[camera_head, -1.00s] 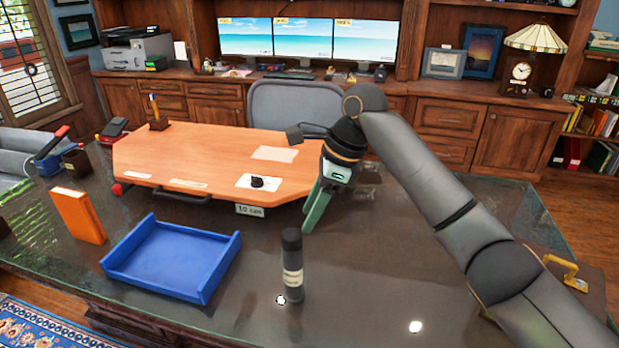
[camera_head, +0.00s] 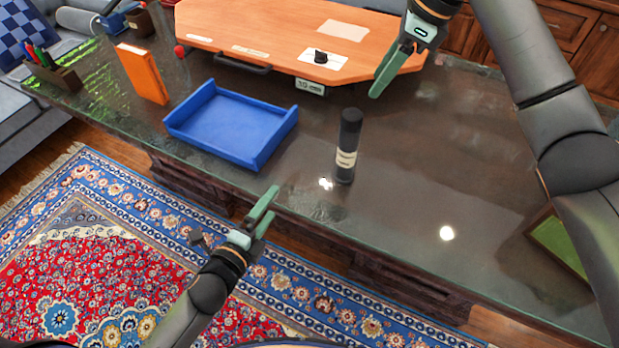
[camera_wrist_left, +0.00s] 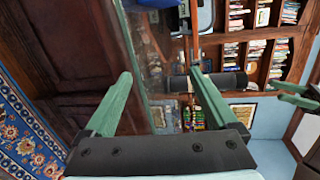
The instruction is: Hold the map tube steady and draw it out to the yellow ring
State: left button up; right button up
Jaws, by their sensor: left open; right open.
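The map tube is a dark upright cylinder (camera_head: 349,130) with a pale, lettered band low on its side. It stands on the glass desk top near the front edge. It shows sideways in the left wrist view (camera_wrist_left: 230,81), beyond the fingers. My left gripper (camera_head: 271,205) is open and empty, left of the tube and in front of the desk edge, apart from the tube. My right gripper (camera_head: 376,92) is open and empty, beyond and above the tube's top. It also shows at the right of the left wrist view (camera_wrist_left: 298,95). I cannot make out a yellow ring.
A blue tray (camera_head: 230,125) lies left of the tube, with an orange box (camera_head: 142,73) beyond it. A wooden board (camera_head: 280,35) lies behind. The glass desk top (camera_head: 430,180) right of the tube is mostly clear.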

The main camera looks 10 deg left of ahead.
aim_at(342, 151)
pick_arm(q)
jog(key=w+d+r+m, duration=0.1)
jog(key=m, duration=0.2)
jog(key=d+r+m+h, duration=0.1)
jog(key=m, duration=0.2)
jog(key=w+d+r+m+t+h, duration=0.1)
jog(key=r+m, duration=0.1)
jog(key=m, duration=0.1)
jog(key=shift+w+d, duration=0.3)
jog(key=shift+d, duration=0.05)
jog(key=w+d+r+m+h, duration=0.1)
jog(key=w+d+m, duration=0.2)
jog(key=w, duration=0.1)
jog(key=w+d+r+m+h, duration=0.1)
jog(key=w+d+m, duration=0.2)
jog(key=d+m, duration=0.1)
jog(key=w+d+r+m+h, duration=0.1)
jog(key=w+d+m, duration=0.3)
jog(key=shift+w+d+g+h, duration=0.1)
jog(key=shift+w+g+h, duration=0.2)
jog(key=shift+w+g, duration=0.1)
